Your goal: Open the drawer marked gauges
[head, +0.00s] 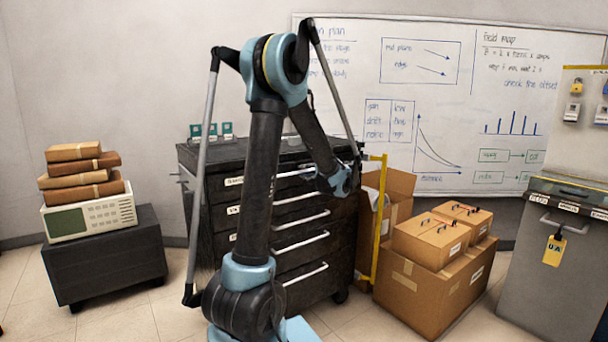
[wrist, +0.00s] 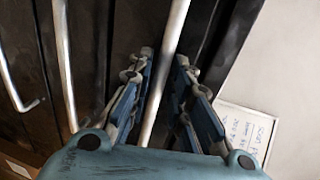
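The dark tool cabinet (head: 330,262) stands behind my arm, with several drawers and long pale bar handles. Small white labels sit at the left of the drawer fronts, partly covered by my arm and too small to read, so I cannot tell which is marked gauges. The drawers look closed. My gripper (head: 345,183) is at the upper right of the drawer fronts. In the wrist view my gripper (wrist: 164,62) has its fingers apart, one on each side of a drawer handle (wrist: 176,22). A gap seems to show beside the bar, so the fingers look open around it.
Cardboard boxes (head: 428,290) and a yellow post (head: 379,225) stand close to the cabinet's right. A grey cabinet (head: 545,275) with a yellow tag is at far right. A low dark chest (head: 105,262) with an instrument and books is at left. A whiteboard (head: 450,100) hangs behind.

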